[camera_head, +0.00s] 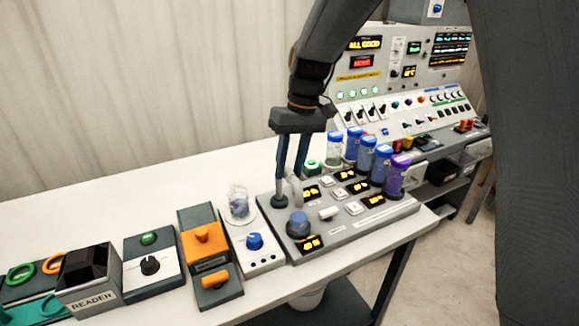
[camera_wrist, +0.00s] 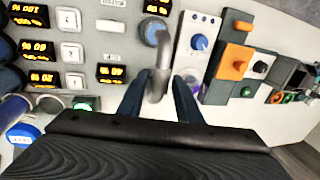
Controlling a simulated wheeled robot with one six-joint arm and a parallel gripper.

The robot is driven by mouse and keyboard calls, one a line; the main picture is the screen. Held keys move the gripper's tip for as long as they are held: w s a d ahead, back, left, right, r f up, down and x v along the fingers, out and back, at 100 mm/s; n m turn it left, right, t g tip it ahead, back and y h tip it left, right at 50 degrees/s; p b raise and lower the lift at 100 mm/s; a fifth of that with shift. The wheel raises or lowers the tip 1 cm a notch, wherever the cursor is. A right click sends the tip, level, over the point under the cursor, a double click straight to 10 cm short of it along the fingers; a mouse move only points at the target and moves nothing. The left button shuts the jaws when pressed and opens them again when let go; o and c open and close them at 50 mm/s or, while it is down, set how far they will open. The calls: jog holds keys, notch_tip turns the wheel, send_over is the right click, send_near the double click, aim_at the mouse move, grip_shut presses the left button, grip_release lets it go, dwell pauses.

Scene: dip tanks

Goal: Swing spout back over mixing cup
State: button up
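The grey curved spout (camera_wrist: 163,58) rises from the dispenser panel (camera_head: 365,222) at the panel's left part and reaches toward the blue knob (camera_head: 298,220). It also shows in the head view (camera_head: 296,190), partly hidden by my fingers. My gripper (camera_wrist: 160,78) points down over it with its two fingers apart, one on each side of the spout; I cannot tell whether either touches it. The clear mixing cup (camera_head: 239,205), with purple contents, stands left of the spout on a white round plate.
Several blue-capped cylinders (camera_head: 366,156) stand at the panel's back, close to the right of my gripper. The white unit with a blue knob (camera_head: 254,242), an orange-handled unit (camera_head: 204,236) and a reader box (camera_head: 90,277) stand left. The table behind them is clear.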

jog(key=shift+o, duration=0.6)
notch_tip(320, 180, up, 8)
jog(key=d+b, duration=0.1)
jog(key=b, duration=0.1)
jog(key=shift+w+d+f, duration=0.2)
jog(key=shift+w, duration=0.1)
jog(key=s+d+f+m+t+h, duration=0.2)
jog(key=s+d+f+m, duration=0.3)
jog(key=s+d+f, duration=0.9)
jog(key=s+d, duration=0.4)
jog(key=shift+s+d+f+m, duration=0.2)
jog(key=shift+f+m, duration=0.1)
jog(key=shift+f, duration=0.1)
